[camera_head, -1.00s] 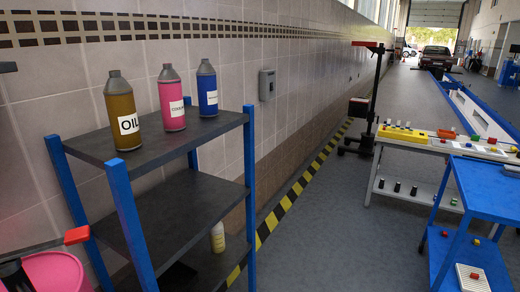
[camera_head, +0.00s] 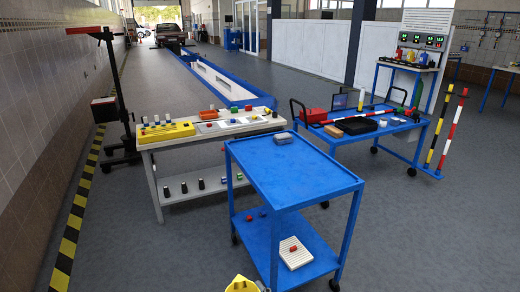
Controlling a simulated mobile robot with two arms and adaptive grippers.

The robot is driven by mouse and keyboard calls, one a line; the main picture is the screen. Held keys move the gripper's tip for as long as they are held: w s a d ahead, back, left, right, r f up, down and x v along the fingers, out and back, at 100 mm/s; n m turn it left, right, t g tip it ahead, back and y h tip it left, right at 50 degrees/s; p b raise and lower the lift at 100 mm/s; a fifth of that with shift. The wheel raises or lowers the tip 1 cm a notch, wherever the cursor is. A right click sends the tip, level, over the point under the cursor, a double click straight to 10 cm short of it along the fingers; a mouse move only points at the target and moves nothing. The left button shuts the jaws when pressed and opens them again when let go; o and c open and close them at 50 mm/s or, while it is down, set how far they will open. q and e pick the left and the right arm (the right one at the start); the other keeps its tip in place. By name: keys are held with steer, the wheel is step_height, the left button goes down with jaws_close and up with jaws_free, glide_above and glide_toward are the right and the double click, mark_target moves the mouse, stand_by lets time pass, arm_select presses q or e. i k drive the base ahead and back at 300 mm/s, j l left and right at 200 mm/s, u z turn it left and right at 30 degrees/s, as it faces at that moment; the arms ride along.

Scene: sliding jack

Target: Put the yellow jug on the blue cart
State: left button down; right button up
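The blue cart (camera_head: 290,172) stands ahead, just right of centre, with a blue top and a lower shelf. Its top is mostly bare, with one small grey block (camera_head: 284,137) at the far edge. A yellow thing (camera_head: 240,284), which looks like the top of the yellow jug, shows at the bottom edge, close to me and in front of the cart. The rest of it is cut off. A small dark part touches its right side and may be a piece of my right gripper; its fingers are not visible. My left gripper is out of view.
The cart's lower shelf holds a white tray (camera_head: 296,257) and small red pieces. A white workbench (camera_head: 205,132) with a yellow case (camera_head: 166,132) stands behind left. Another blue cart (camera_head: 365,138), laden with tools, stands behind right. The floor is open to the left and right.

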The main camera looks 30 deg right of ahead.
mark_target(284, 164)
steer(key=i+j+z, duration=0.1)
steer(key=i+z, duration=0.3)
steer(key=i, duration=0.15)
steer(key=i+j+z, duration=0.3)
steer(key=i+z, duration=0.15)
steer(key=i+j+z, duration=0.4)
steer(key=i+j, duration=0.05)
steer(key=i, duration=0.1)
